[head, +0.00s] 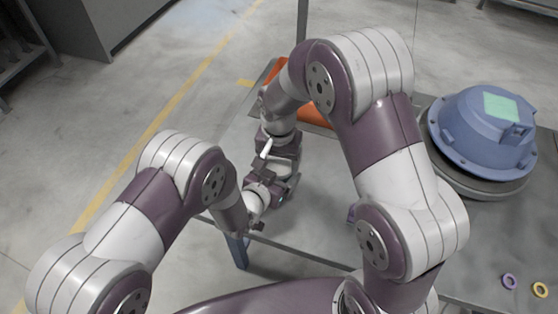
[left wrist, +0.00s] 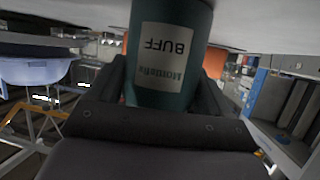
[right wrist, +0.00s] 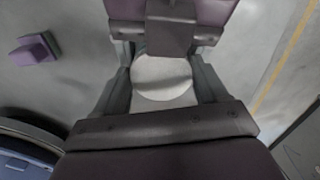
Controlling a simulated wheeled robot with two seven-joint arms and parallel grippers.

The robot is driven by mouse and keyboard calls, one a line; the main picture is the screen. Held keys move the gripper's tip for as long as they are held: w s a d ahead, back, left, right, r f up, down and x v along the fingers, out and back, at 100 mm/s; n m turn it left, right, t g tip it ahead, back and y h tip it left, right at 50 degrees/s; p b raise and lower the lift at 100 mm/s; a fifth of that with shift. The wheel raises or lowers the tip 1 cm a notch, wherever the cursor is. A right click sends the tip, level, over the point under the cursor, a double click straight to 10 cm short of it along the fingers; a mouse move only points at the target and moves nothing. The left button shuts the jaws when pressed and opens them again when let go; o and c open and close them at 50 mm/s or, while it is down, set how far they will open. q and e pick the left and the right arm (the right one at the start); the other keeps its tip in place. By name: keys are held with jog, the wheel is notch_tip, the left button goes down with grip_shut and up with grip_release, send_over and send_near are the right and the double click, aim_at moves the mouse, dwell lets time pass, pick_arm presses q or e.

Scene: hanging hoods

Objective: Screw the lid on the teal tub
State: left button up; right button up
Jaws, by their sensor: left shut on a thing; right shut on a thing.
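The teal tub (left wrist: 170,85) shows in the left wrist view with a pale label reading BUFF, upside down in that picture. My left gripper (left wrist: 163,90) is shut on its sides. The round white lid (right wrist: 161,78) shows from above in the right wrist view. My right gripper (right wrist: 165,85) is shut on it. In the head view my left gripper (head: 266,188) and my right gripper (head: 278,150) are close together, the right one above. The arms mostly hide the tub there. I cannot tell whether the lid's threads are engaged.
A blue hood (head: 475,130) with a green patch stands on a round turntable (head: 480,187) at right. An orange tray (head: 314,115) lies behind my right arm. A purple block (right wrist: 35,50), a purple ring (head: 509,281) and a yellow ring (head: 540,289) lie on the grey table (head: 325,225).

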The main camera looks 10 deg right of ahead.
pick_arm(q)
jog(key=shift+w, duration=0.1)
pick_arm(e)
jog(key=shift+s+f, duration=0.15)
jog(key=shift+f, duration=0.15)
pick_arm(q)
jog(key=shift+r, duration=0.2)
pick_arm(e)
jog(key=shift+d+f, duration=0.1)
jog(key=shift+f, duration=0.3)
dwell(0.3)
jog(key=shift+r, duration=0.4)
jog(key=shift+r, duration=0.1)
pick_arm(q)
jog(key=shift+f, duration=0.1)
pick_arm(e)
jog(key=shift+a+r, duration=0.2)
jog(key=shift+r, duration=0.05)
pick_arm(q)
jog(key=shift+a+f, duration=0.1)
jog(key=shift+f, duration=0.05)
pick_arm(e)
jog(key=shift+r, duration=0.1)
dwell(0.5)
jog(key=shift+w+d+f, duration=0.1)
jog(key=shift+w+f, duration=0.1)
jog(key=shift+f, duration=0.4)
jog(key=shift+f, duration=0.2)
jog(key=shift+c, duration=0.6)
